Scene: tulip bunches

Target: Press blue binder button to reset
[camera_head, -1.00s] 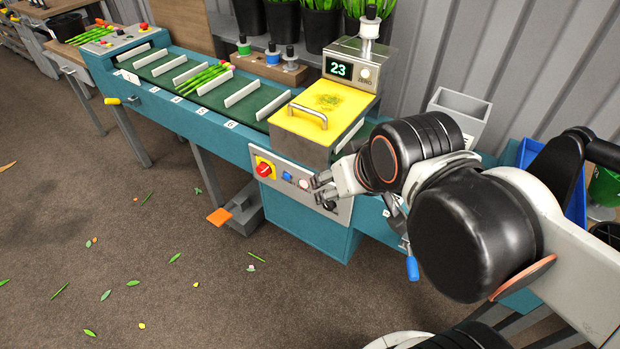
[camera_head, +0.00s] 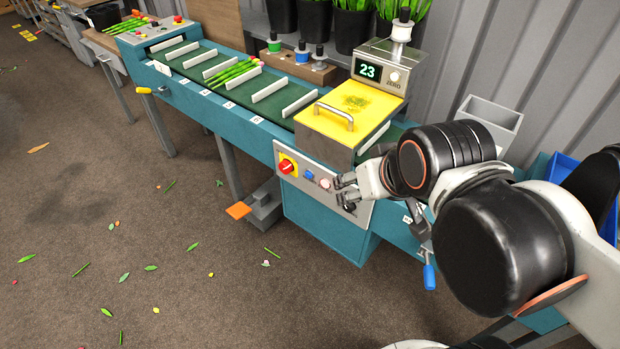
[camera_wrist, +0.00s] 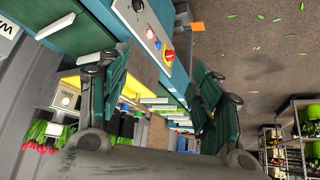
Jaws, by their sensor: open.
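The blue button (camera_head: 309,175) is on the grey control panel at the front of the teal binder machine. It sits between a red knob on a yellow plate (camera_head: 286,167) and a pale round button (camera_head: 325,184). In the wrist view the blue button (camera_wrist: 158,45) shows small beside the red knob. My gripper (camera_head: 343,190) is open and empty in front of the panel's right part, to the right of the blue button and apart from it. In the wrist view my gripper's fingers (camera_wrist: 158,78) are spread wide, with the panel beyond them.
A yellow hinged cover (camera_head: 340,122) with a handle and a display reading 23 (camera_head: 368,71) stand above the panel. An orange pedal (camera_head: 238,210) is below left. A blue-handled lever (camera_head: 429,276) hangs under my arm. Floor in front is open, with scattered leaves.

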